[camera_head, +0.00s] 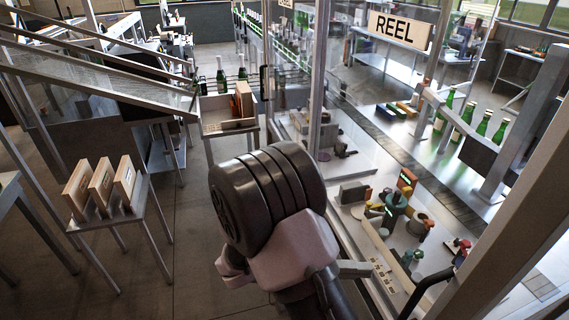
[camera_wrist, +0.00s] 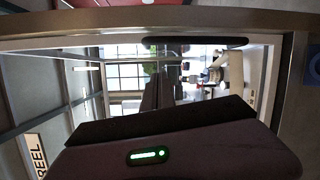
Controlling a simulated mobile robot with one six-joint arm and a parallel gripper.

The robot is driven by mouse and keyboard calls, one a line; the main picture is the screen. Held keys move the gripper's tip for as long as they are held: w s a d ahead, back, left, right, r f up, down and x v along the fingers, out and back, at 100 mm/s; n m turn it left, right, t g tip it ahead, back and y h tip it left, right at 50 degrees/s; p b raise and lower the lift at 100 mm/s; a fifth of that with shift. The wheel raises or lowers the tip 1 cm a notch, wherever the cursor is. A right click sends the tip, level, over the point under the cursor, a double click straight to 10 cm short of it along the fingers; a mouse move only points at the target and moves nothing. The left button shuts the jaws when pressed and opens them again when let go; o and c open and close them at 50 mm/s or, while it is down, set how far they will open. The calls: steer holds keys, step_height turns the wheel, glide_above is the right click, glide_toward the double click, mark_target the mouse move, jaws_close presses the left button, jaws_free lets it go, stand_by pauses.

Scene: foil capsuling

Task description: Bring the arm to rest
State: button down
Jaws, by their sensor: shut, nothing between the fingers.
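My arm rises from the bottom middle of the head view, folded up close to the camera, with a large dark rounded joint and a pale pinkish link below it. In the wrist view the dark gripper body with a lit green strip fills the lower part. My gripper (camera_wrist: 158,92) shows there as dark fingers pointing up the picture, shut with nothing visible between them. I cannot make out the fingers clearly in the head view.
A glazed machine frame with a REEL sign (camera_head: 400,29) stands close at right, with green bottles (camera_head: 466,115) inside. At left, wooden cases (camera_head: 101,186) stand on a small table. A tray (camera_head: 223,128) holds a brown box (camera_head: 244,100). Floor between is clear.

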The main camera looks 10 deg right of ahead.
steer(key=s+a+f+m+y+b, duration=0.3)
steer(key=s+f+y+b, duration=0.75)
steer(key=f+b, duration=0.3)
steer(key=w+a+f+m+t+y+b, duration=0.1)
steer(key=w+a+f+t+y+b, duration=0.1)
steer(key=a+t+y+b, duration=0.6)
steer(key=a+f+t+b, duration=0.1)
steer(key=a+t+b, duration=0.1)
steer(key=b, duration=0.1)
steer(key=shift+b, duration=0.35)
steer(key=shift+w+a+f+y, duration=0.1)
steer(key=shift+y, duration=0.15)
